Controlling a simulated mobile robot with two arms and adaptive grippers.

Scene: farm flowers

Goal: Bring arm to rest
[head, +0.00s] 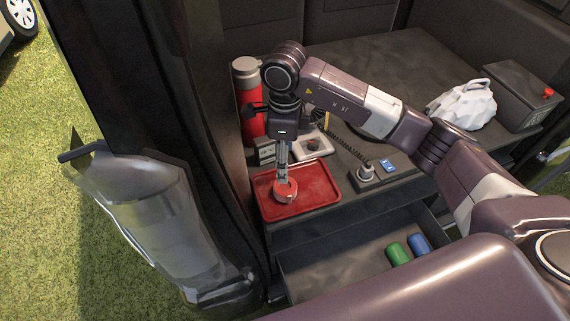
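My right arm comes in from the right and bends down over a red tray (330,190) at the front left of the dark bench. My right gripper (283,150) points down above the tray. A slim grey upright part runs from it down to a small red round object (287,193) in the tray. I cannot tell whether this grey part is the fingers or a separate thing, or whether the gripper holds anything. My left gripper is not in view.
A red flask (248,100) with a grey lid stands behind the tray. A white crumpled bag (464,105) and a dark box (522,92) are at the back right. An open drawer (330,270) below holds green (399,254) and blue (418,245) cylinders. A clear bag (155,215) hangs at left.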

